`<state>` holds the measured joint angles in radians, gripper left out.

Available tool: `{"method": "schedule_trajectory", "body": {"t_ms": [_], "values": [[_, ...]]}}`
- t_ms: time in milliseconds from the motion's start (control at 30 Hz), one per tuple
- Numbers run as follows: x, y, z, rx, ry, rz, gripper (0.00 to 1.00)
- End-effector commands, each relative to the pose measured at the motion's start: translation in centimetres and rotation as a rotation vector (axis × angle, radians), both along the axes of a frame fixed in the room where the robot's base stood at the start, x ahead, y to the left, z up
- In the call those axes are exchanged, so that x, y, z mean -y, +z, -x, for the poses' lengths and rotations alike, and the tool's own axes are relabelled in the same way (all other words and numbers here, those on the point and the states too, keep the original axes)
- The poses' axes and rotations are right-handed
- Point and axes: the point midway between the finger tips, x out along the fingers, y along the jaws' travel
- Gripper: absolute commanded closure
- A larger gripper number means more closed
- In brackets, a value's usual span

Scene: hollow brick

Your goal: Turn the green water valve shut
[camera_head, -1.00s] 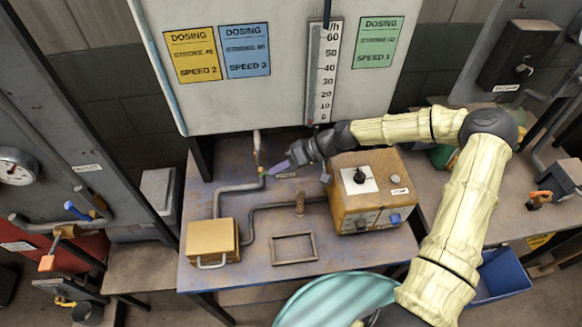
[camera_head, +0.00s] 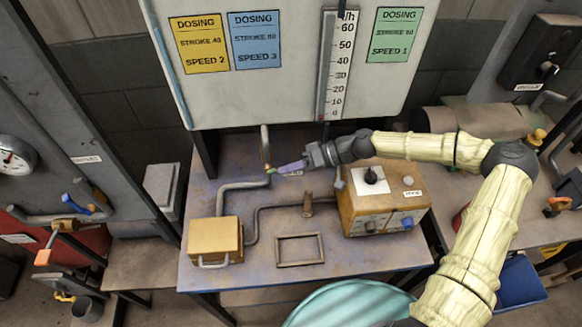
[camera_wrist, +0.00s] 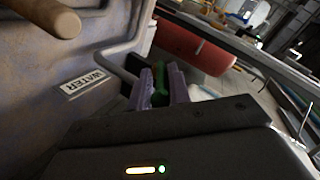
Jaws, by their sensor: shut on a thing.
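The green water valve handle (camera_wrist: 160,84) shows in the wrist view between the purple fingers of my gripper (camera_wrist: 158,91). My gripper is shut on it, and the fingers cover its sides. In the head view my gripper (camera_head: 280,168) reaches in from the right to the pipe at the back of the bench, where only a small bit of green shows at its tips. A WATER label (camera_wrist: 84,84) is on the surface left of the fingers. How far the valve is turned I cannot tell.
An orange-brown dosing box with knobs (camera_head: 380,205) stands under my forearm. A tan box (camera_head: 213,240) and bent grey pipes (camera_head: 240,186) lie to the left. An upright pipe (camera_head: 265,146) rises behind the valve, below the white board (camera_head: 285,95). The front middle bench holds an empty frame (camera_head: 299,249).

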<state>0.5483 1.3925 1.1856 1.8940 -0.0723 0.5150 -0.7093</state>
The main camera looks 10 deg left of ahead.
Motion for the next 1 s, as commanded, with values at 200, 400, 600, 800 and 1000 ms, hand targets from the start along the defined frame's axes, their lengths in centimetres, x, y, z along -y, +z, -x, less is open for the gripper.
{"method": "schedule_trajectory", "body": {"t_ms": [200, 400, 600, 800, 1000], "values": [[0.1, -0.1, 0.0, -0.001, 0.000, 0.002, 0.67], [0.2, 0.0, -0.1, 0.000, -0.001, 0.001, 0.67], [1.8, 0.6, -0.6, 0.001, -0.005, 0.001, 0.67], [5.1, 2.1, -1.6, 0.002, -0.005, 0.002, 0.67], [8.6, 3.7, -2.7, 0.003, -0.007, 0.002, 0.67]]}}
